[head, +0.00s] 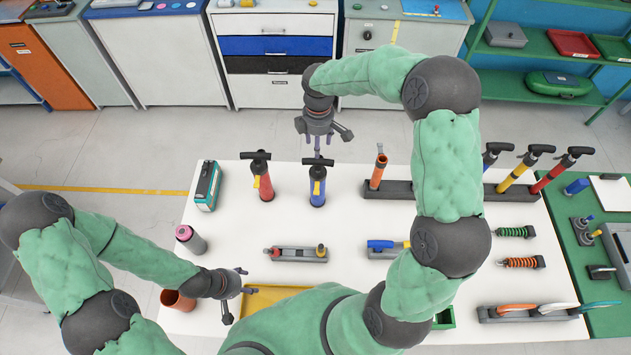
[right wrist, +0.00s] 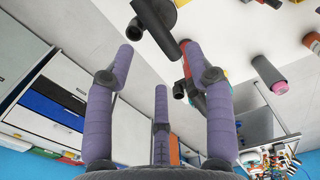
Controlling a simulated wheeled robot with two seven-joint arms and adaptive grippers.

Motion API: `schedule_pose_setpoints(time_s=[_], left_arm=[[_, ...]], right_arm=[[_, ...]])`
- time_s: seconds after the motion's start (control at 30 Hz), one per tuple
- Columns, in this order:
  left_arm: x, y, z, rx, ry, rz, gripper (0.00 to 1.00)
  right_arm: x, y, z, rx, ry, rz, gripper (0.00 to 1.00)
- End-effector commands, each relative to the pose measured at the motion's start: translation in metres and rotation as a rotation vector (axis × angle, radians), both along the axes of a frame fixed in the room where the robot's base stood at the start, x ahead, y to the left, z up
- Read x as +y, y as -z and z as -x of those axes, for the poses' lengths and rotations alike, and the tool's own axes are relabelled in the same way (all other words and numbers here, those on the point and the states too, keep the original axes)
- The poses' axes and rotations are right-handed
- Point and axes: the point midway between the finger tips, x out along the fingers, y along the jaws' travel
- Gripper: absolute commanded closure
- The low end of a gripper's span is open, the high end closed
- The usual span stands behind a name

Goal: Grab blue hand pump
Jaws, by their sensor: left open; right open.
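The blue hand pump (head: 317,188) stands upright on the white table, with a black T-handle on top and a yellow part on its side. My right gripper (head: 320,138) hangs open and empty just beyond the pump's handle at the table's far edge; contact cannot be told. In the right wrist view, a black handle (right wrist: 152,22), apparently the blue pump's, lies just past the spread fingers (right wrist: 160,90); the blue body is not visible there. My left gripper (head: 235,295) is open and empty over the table's near left, by a yellow tray (head: 268,300).
A red hand pump (head: 264,180) stands left of the blue one. A grey rack (head: 400,190) with an orange pump is to the right. A teal box (head: 207,186), a pink-capped bottle (head: 190,239) and a small grey holder (head: 298,255) are nearby. White table is bare around the blue pump.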

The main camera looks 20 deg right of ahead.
Motion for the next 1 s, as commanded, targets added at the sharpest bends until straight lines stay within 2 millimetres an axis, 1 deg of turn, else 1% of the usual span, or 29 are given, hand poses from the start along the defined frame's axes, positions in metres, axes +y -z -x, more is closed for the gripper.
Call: schedule_pose_setpoints(time_s=[0.03, 0.13, 0.37, 0.57, 0.7, 0.83, 1.0], left_arm=[[0.000, -0.001, 0.000, 0.000, 0.000, 0.000, 0.40], [0.000, -0.003, 0.000, 0.000, 0.000, 0.000, 0.40], [0.000, -0.005, 0.000, -0.001, 0.000, 0.000, 0.40], [0.000, -0.014, -0.001, -0.001, 0.000, 0.000, 0.40], [0.000, -0.015, -0.001, -0.001, 0.000, 0.000, 0.40], [0.000, -0.015, -0.001, -0.001, 0.000, 0.000, 0.40], [0.000, -0.015, 0.000, -0.001, 0.000, 0.000, 0.40]], right_arm=[[0.000, 0.008, 0.001, 0.004, 0.000, 0.000, 0.46], [0.000, 0.020, 0.000, 0.002, -0.001, 0.001, 0.46], [0.000, 0.034, 0.000, 0.001, 0.000, 0.000, 0.46], [-0.001, 0.061, 0.000, 0.004, -0.001, 0.000, 0.46], [-0.001, 0.077, -0.001, 0.001, 0.000, 0.000, 0.46], [0.000, 0.082, 0.000, 0.001, 0.000, 0.000, 0.46], [0.000, 0.082, -0.001, 0.000, 0.000, 0.000, 0.46]])
